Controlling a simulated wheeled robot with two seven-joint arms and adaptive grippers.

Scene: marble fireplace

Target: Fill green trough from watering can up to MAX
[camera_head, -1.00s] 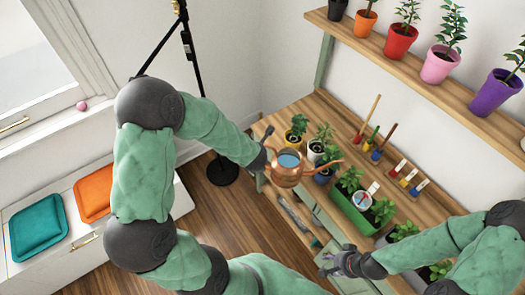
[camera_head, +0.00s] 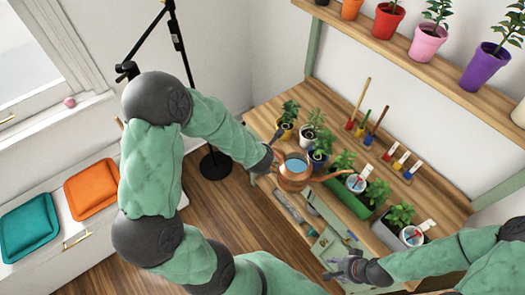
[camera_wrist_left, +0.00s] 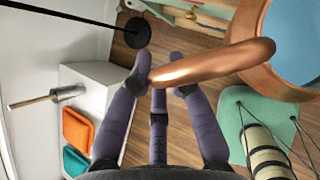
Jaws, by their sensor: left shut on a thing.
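The copper watering can (camera_head: 293,183) is held upright over the bench's front edge, with blue water showing in its open top. My left gripper (camera_head: 274,142) is shut on its handle; the left wrist view shows the copper handle (camera_wrist_left: 215,63) between the fingers. My right gripper (camera_head: 335,268) looks open and empty, in front of the bench.
Potted plants, including a blue pot (camera_head: 318,160), stand behind the can. A grey trough (camera_head: 386,236) with its own gauge is right of the green one. Small tools stand in holders at the back. A shelf (camera_head: 400,48) of coloured pots runs above.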

